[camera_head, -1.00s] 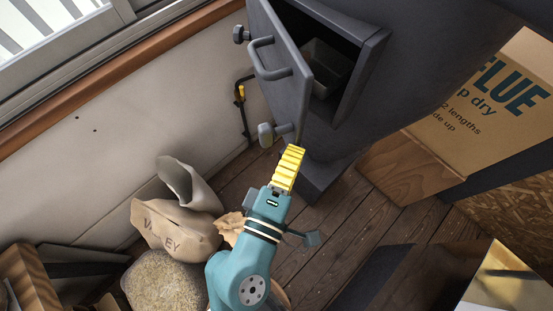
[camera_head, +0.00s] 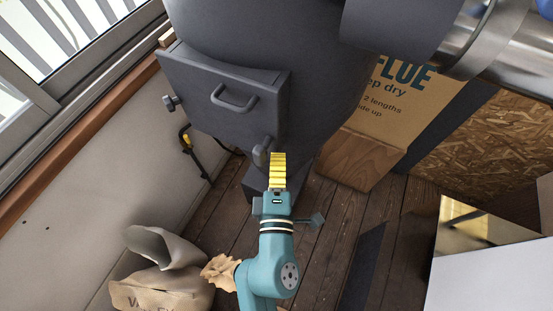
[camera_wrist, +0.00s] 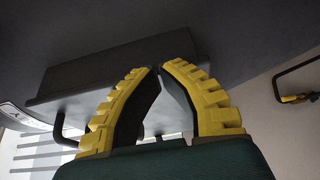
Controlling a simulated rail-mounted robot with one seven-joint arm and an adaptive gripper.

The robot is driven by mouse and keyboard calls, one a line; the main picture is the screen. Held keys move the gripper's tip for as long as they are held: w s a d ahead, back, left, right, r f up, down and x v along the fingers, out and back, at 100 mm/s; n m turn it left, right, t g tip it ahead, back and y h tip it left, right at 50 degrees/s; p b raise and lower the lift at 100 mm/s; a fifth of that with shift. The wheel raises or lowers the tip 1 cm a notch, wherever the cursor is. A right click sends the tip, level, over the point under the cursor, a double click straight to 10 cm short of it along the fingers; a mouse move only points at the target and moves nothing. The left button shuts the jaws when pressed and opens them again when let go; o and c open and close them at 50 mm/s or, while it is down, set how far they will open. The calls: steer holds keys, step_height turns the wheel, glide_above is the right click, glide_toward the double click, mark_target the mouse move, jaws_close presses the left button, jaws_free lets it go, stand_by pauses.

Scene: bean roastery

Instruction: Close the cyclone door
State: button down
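The dark grey cyclone door (camera_head: 205,98) is a flat panel with a bar handle (camera_head: 233,104) on its front. It covers the opening, and no interior shows in the head view. I cannot tell whether it sits fully flush. A round knob (camera_head: 169,103) sticks out at its left edge and a larger knob (camera_head: 261,152) at its lower right. My gripper (camera_head: 278,155) is at the door's lower right, right beside the larger knob; contact is unclear. In the wrist view, the yellow fingers (camera_wrist: 159,68) come together at the tips with nothing between them. The door housing's underside (camera_wrist: 100,75) shows behind them.
The cyclone body (camera_head: 325,65) rises above and right of the door. A flue carton (camera_head: 395,85) stands to the right. A paper sack (camera_head: 165,280) lies lower left on the plank floor (camera_head: 325,220). The window wall runs along the left.

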stand_by(0.3)
steer(key=s+d+p, duration=0.2)
steer(key=s+d, duration=0.3)
steer(key=s, duration=0.5)
steer(key=shift+s+d, duration=0.2)
